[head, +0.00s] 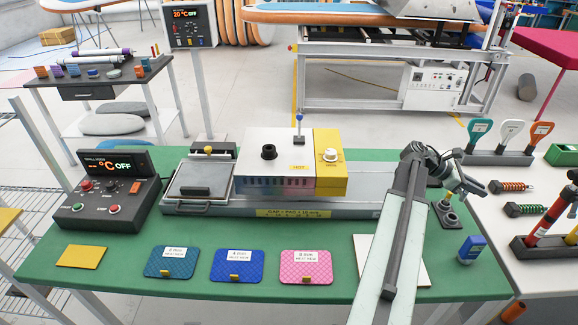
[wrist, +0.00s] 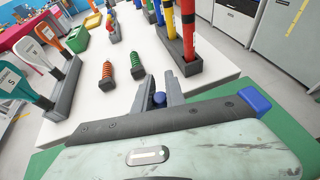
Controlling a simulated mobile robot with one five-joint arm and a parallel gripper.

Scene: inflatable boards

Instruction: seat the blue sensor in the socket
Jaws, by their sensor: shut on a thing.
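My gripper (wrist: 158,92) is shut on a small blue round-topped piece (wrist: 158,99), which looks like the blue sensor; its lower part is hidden. In the head view my gripper (head: 468,184) is over the right end of the green bench, and the held piece cannot be made out there. A black round socket (head: 268,152) stands on the white top of the machine, left of my gripper and well apart from it. A dark holder (head: 447,213) with round openings stands on the bench just below my gripper.
A slim post with a blue top (head: 299,122) rises from a dark block behind the socket. The yellow block with a white knob (head: 330,155) is right of it. A blue bottle-like item (head: 472,249) stands at the right bench edge. Pads (head: 237,266) lie along the front.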

